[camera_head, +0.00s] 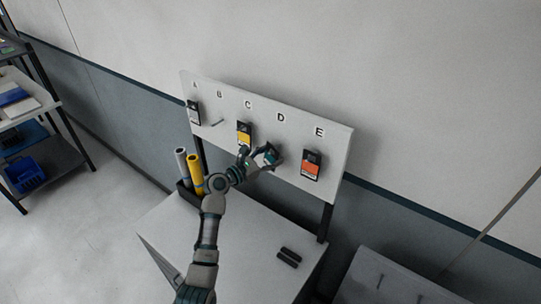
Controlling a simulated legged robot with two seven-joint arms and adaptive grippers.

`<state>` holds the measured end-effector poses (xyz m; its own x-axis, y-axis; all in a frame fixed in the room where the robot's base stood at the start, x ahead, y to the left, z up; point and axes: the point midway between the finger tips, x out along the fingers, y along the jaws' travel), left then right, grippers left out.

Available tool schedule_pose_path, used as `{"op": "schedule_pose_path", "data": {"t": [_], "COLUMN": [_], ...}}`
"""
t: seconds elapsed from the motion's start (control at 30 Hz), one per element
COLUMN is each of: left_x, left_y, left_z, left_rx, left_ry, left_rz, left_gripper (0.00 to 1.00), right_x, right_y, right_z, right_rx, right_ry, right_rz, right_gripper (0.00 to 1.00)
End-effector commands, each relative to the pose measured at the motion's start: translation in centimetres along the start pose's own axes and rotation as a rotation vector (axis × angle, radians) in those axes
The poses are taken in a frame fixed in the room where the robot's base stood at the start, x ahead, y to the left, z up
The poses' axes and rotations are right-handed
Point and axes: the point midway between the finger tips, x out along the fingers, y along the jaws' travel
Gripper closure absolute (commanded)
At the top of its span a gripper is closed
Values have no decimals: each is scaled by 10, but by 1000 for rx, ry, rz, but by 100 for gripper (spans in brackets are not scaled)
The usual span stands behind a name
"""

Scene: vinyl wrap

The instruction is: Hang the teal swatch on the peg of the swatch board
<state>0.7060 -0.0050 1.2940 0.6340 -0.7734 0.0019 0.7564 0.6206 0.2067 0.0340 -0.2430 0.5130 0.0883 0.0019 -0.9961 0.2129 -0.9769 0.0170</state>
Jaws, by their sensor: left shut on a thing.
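The white swatch board (335,148) stands at the back of the table, with letters A to E along its top. My left gripper (270,158) is in front of the board below letter D. It is shut on the teal swatch (272,161), which is small and partly covered by the fingers. I cannot tell whether the swatch touches the peg under D, which is hidden behind the gripper. A bare peg (216,122) shows under B. My right gripper is not in view.
A grey swatch (194,112), a yellow swatch (244,131) and an orange swatch (311,166) hang under A, C and E. A grey roll (182,163) and yellow roll (195,172) stand left on the table (235,250). A black object (289,257) lies front right.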

Motion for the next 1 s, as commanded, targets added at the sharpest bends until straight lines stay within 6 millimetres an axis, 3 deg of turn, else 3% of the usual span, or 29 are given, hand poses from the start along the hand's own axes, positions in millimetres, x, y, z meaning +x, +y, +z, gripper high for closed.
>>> {"op": "schedule_pose_path", "data": {"t": [0.4, 0.43, 0.53, 0.87, 1.0], "left_x": [0, 0, 0, -1, -14], "left_y": [0, 0, 0, 0, 1], "left_z": [0, 0, 0, 0, 0], "left_rx": [0, 0, 0, 0, 1], "left_ry": [-1, -1, -1, 0, -2], "left_rz": [0, 0, 0, 0, 2], "left_gripper": [63, 34, 10, 10, 10], "right_x": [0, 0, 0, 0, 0], "right_y": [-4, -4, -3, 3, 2], "right_z": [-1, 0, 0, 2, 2], "right_rx": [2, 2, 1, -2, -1], "right_ry": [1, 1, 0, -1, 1], "right_rz": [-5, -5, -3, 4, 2], "right_gripper": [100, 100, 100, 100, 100]}}
